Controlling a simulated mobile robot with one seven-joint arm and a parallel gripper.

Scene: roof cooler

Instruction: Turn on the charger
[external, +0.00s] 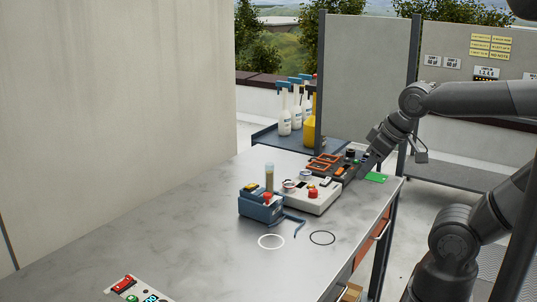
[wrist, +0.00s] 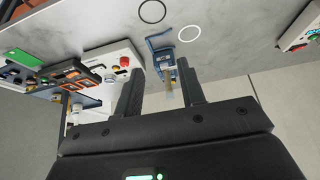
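No label marks the charger clearly. One candidate is the dark unit with orange frames (external: 325,163) at the back of the bench; it is at the left in the wrist view (wrist: 68,76). Another is the white panel with a red switch, green button and lit display (external: 138,289), cut off at the front left; it shows partly at the top right of the wrist view (wrist: 300,32). My gripper (wrist: 160,84) is open and empty, its two dark fingers apart. In the external view it is over the back right of the bench, close to the dark unit; contact is unclear.
A white box with a red button (external: 311,198) and a blue device with a tube (external: 262,208) stand mid-bench. White (external: 271,241) and black rings (external: 322,238) and a green card (external: 376,177) lie flat. Bottles (external: 284,115) stand behind. The bench's front left is mostly clear.

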